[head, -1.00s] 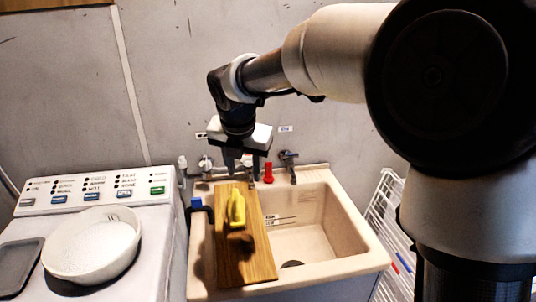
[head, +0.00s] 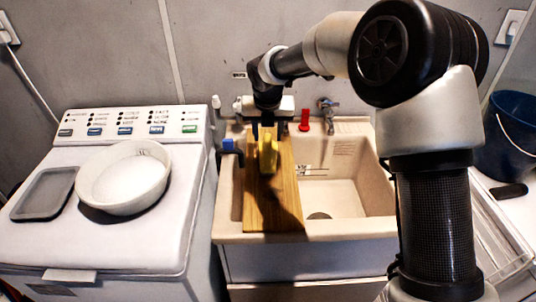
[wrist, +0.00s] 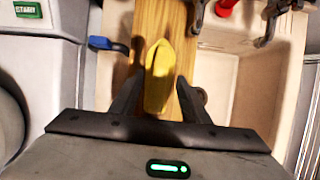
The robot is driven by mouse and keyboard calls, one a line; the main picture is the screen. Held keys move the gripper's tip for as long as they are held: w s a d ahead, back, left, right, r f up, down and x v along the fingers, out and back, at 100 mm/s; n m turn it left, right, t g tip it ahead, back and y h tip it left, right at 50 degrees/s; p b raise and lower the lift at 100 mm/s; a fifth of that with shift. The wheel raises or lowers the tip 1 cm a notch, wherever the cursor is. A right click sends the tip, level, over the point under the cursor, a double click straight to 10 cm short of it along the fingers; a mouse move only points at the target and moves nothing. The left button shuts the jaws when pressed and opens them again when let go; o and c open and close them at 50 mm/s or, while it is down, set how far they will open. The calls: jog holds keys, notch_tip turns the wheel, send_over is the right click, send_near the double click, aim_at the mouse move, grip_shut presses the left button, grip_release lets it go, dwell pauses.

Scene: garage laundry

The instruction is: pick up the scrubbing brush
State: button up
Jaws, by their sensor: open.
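The scrubbing brush looks like the yellow boat-shaped thing (head: 268,157) on a wooden board (head: 285,205); its bristles are not seen. The board lies across the left part of the sink. In the wrist view the yellow brush (wrist: 160,77) runs lengthwise along the board, its near end between my two fingers. My gripper (wrist: 157,92) is open, one finger on each side of the brush, with a gap on both sides. In the head view my gripper (head: 267,128) is at the far end of the brush; its height above the board is hard to tell.
A washing machine (head: 140,245) stands left of the sink, with a white bowl (head: 124,178) and grey tray (head: 45,193) on top. The sink basin (head: 345,190) is open on the right. A red tap (head: 305,120) and blue-handled valve (head: 229,146) are near the gripper.

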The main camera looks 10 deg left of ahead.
aim_at(268, 142)
jog(key=x, duration=0.4)
jog(key=shift+f, duration=0.4)
jog(key=shift+w+f, duration=0.2)
jog(key=shift+f, duration=0.15)
grip_shut()
notch_tip(268, 142, up, 10)
jog(key=shift+r+p, duration=0.1)
jog(key=shift+p, duration=0.25)
jog(key=c, duration=1)
grip_release()
